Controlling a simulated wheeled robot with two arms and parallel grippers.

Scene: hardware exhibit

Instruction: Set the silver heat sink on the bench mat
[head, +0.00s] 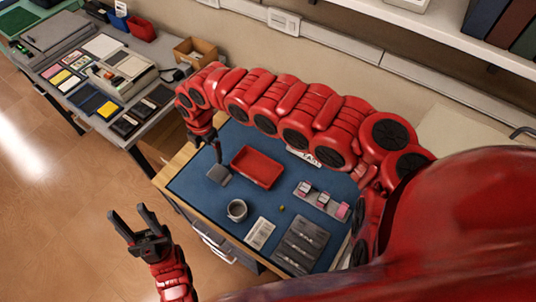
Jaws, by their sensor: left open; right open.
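A small grey, squarish block (219,175), which looks like the silver heat sink, lies near the left end of the blue bench mat (203,190). My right gripper (208,150) hangs just above and behind this block, with its jaws open. One dark finger comes close to the block's back edge; I cannot tell whether they touch. My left gripper (129,212) is open and empty, out over the floor to the left of the bench.
On the mat are a red tray (257,167), a grey round cup (237,210), a white card (260,233), a grey holder with pink items (322,201) and a dark grey case (301,245). A second table (62,58) with an open cardboard box (194,53) stands at the upper left.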

